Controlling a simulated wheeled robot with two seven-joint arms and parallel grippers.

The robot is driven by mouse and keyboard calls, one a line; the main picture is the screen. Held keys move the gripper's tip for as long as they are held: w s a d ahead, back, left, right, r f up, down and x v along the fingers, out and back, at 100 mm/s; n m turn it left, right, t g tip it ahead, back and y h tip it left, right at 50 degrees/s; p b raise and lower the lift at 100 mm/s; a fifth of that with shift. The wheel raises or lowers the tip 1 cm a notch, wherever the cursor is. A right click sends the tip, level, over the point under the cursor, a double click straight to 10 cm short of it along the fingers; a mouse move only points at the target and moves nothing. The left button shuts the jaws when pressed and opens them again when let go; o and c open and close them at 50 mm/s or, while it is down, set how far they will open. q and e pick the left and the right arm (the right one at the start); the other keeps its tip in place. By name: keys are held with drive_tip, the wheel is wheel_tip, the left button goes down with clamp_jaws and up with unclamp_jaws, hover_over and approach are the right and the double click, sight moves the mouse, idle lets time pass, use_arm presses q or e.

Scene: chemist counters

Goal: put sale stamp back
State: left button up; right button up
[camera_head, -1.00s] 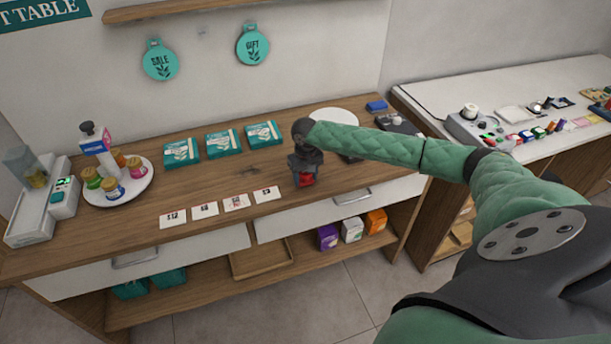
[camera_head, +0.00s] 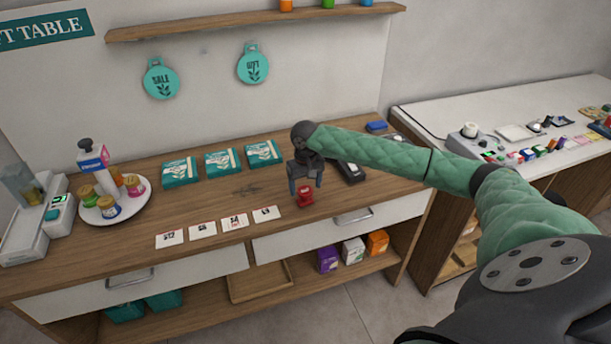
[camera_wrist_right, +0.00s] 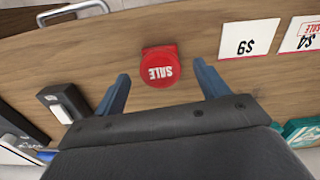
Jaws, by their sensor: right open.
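The red sale stamp (camera_head: 305,196) stands on the wooden counter (camera_head: 245,190), right of the row of price cards. In the right wrist view the stamp (camera_wrist_right: 160,67) shows its round red top with the word SALE, upside down. My right gripper (camera_head: 306,186) is above and just behind the stamp. In the wrist view its blue fingers (camera_wrist_right: 162,88) are spread wide on either side, with the stamp a little beyond the tips. The gripper is empty. A black stamp pad or box with a light top (camera_wrist_right: 61,105) lies near it in the wrist view. My left gripper is not in view.
Price cards (camera_head: 237,221) lie along the front edge left of the stamp. Teal boxes (camera_head: 222,161) stand behind. A round white tray (camera_head: 138,205) with jars and a bottle is at the left. A dark device (camera_head: 351,172) sits right of the gripper.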

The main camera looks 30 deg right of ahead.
sight(305, 190)
wheel_tip(305, 190, up, 5)
drive_tip(key=shift+r+b, duration=0.1)
drive_tip(key=shift+b, duration=0.8)
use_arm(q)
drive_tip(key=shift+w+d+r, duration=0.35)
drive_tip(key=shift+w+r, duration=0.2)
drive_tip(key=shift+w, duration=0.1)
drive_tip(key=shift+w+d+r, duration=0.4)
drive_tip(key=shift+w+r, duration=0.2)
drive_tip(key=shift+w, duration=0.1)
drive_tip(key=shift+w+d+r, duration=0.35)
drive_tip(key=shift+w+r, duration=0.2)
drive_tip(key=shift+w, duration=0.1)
use_arm(e)
drive_tip(key=shift+r, duration=0.85)
drive_tip(key=shift+a+f, duration=0.1)
